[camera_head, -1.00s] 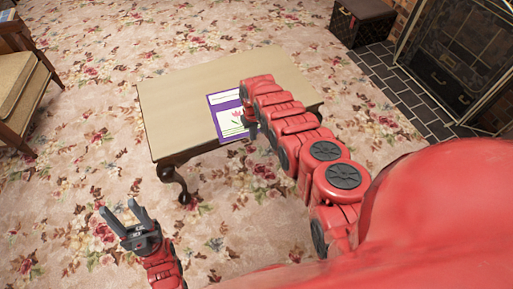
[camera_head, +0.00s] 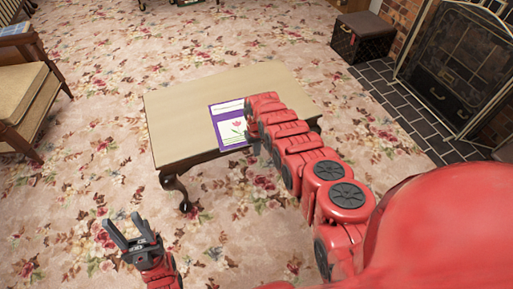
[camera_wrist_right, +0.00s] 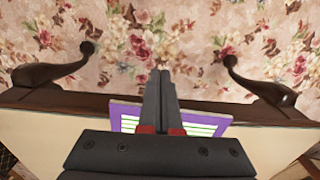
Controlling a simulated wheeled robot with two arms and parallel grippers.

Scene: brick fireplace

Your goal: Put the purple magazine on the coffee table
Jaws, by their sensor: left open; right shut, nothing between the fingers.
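In the right wrist view the magazine (camera_wrist_right: 120,113) shows behind my right gripper (camera_wrist_right: 159,75), on the table top (camera_wrist_right: 50,145). My right arm reaches over the table and hides the magazine's right side in the head view. The right gripper's fingers are together and hold nothing. My left gripper (camera_head: 129,229) is open and empty, over the carpet in front of the table.
A wooden chair with a tan cushion (camera_head: 20,93) stands at the left. A dark box (camera_head: 364,36) and the fireplace screen (camera_head: 455,62) are at the right, by a dark tiled hearth (camera_head: 408,110). The flowered carpet (camera_head: 90,140) around the table is clear.

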